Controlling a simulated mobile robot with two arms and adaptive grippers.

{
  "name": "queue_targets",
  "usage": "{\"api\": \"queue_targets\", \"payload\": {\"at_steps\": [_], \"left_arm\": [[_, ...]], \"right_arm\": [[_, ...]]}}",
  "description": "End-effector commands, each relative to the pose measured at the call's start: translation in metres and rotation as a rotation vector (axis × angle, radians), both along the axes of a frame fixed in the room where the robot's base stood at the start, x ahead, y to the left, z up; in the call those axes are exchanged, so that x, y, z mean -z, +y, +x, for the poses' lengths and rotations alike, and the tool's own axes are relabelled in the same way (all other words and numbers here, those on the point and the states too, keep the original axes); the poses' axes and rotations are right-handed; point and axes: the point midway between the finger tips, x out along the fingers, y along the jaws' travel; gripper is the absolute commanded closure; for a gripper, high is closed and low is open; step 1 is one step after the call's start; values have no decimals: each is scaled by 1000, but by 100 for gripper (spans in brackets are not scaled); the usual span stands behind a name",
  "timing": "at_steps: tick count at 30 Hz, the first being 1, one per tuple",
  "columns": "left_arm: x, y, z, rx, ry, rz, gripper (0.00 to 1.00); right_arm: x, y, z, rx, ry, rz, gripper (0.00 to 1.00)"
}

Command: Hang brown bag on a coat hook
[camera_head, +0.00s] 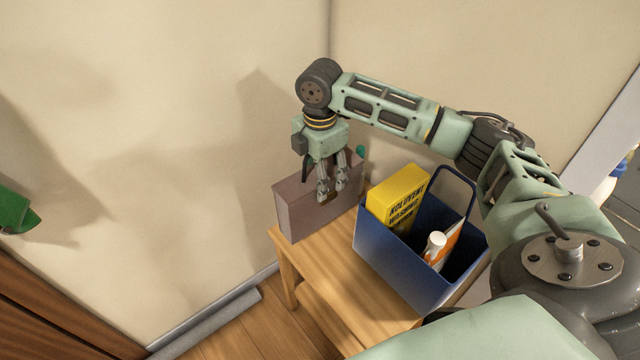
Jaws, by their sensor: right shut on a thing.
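The brown bag (296,214), a boxy mauve-brown shape, is upright at the far left corner of the small wooden table. I cannot tell whether its base touches the tabletop. My right gripper (332,197) points down at the bag's upper part and is shut on it. The fingers cover part of the bag, and the exact grip point is hard to see. No coat hook can be clearly made out. My left gripper is not in view.
A blue caddy (385,264) holding a yellow box (398,192) and a white-capped bottle (435,245) stands on the wooden table (322,262), close right of the bag. A green item (16,210) is at the left wall. The wall behind is bare.

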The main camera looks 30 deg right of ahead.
Motion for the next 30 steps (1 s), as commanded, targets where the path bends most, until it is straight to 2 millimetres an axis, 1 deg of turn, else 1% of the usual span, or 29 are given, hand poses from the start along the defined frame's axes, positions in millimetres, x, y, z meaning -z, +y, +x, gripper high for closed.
{"api": "queue_targets", "payload": {"at_steps": [1,4,6,9,12,16,28,29,30], "left_arm": [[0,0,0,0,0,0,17],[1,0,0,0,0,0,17],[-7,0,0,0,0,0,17],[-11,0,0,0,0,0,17],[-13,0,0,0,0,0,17],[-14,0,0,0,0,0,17],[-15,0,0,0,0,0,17],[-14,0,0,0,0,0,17],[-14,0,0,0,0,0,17]], "right_arm": [[11,0,-1,1,3,0,100],[31,0,-1,1,3,-1,100],[41,0,0,3,4,1,100],[57,0,0,2,2,1,100],[67,0,0,1,0,1,100],[74,0,0,1,-1,-1,100],[78,0,0,1,-1,-1,100],[79,0,0,1,0,-1,45],[79,0,0,1,0,-1,42]]}}
